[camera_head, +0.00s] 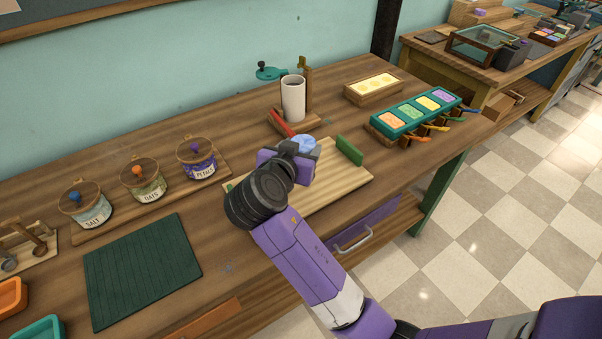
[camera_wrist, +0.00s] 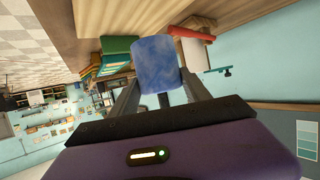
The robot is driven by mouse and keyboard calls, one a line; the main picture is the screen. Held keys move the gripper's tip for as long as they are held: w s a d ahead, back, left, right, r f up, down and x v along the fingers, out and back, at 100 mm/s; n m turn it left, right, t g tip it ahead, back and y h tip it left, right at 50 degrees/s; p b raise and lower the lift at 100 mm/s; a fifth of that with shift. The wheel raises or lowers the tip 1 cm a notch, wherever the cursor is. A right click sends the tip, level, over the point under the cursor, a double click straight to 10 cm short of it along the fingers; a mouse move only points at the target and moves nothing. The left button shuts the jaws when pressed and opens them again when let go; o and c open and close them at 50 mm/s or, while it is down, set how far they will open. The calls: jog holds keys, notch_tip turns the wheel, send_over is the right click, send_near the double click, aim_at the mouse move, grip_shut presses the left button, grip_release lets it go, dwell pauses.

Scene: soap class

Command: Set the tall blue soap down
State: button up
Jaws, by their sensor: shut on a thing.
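The tall blue soap (camera_head: 304,142) shows only at its top in the head view, past my wrist. In the wrist view the blue soap (camera_wrist: 157,63) is a speckled blue cylinder between my two fingers. My gripper (camera_wrist: 160,88) is shut on it. In the head view my gripper (camera_head: 297,149) is over a light wooden board (camera_head: 340,182) on the bench, and my arm hides its fingers. Whether the soap touches the board cannot be told.
A green block (camera_head: 349,150) is at the board's right end. Labelled jars (camera_head: 196,158) stand left. A teal tray of coloured soaps (camera_head: 416,112) is right. A dark green mat (camera_head: 141,270) lies bare.

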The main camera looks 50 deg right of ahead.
notch_tip(320, 180, down, 8)
jog(key=shift+f, duration=0.1)
dwell(0.4)
jog(key=shift+f, duration=0.1)
jog(key=shift+f, duration=0.15)
jog(key=o, duration=1.6)
jog(key=shift+r, duration=0.25)
jog(key=b+v, duration=0.1)
jog(key=v, duration=1.1)
